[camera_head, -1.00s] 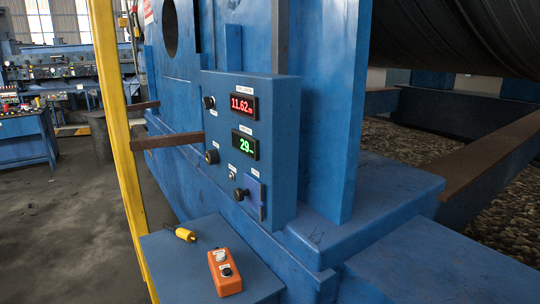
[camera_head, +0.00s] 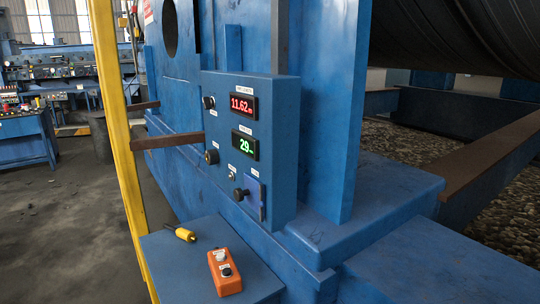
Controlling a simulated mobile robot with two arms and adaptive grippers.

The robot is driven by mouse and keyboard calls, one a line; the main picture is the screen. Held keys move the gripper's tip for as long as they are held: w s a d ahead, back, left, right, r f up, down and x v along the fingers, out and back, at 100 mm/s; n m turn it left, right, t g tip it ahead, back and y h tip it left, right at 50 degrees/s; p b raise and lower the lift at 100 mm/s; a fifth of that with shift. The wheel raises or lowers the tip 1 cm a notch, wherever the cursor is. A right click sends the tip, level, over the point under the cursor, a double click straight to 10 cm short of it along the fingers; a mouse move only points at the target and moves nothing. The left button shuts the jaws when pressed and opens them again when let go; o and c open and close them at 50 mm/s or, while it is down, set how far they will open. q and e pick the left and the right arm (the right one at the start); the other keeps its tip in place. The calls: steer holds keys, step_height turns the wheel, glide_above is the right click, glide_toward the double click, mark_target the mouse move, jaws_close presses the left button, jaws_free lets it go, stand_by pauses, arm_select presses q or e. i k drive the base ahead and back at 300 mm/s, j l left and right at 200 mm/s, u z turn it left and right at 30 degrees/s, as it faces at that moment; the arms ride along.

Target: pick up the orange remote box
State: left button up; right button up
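The orange remote box (camera_head: 226,272) lies on a flat blue ledge (camera_head: 180,262) at the lower middle of the head view. It has a light button and a dark button on its top face. Neither of my grippers shows in this view, so nothing is seen touching the box.
A small yellow tool or plug (camera_head: 184,234) lies on the same ledge, behind and left of the box. A blue control panel (camera_head: 272,160) with two lit displays rises behind. A yellow post (camera_head: 118,130) stands at left. The floor (camera_head: 60,240) at left looks clear.

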mark_target(225, 286)
steer(key=k+z, duration=0.35)
steer(key=k+l+z, duration=0.2)
steer(key=z, duration=0.15)
steer(key=k+l+z, duration=0.35)
steer(key=j, duration=0.1)
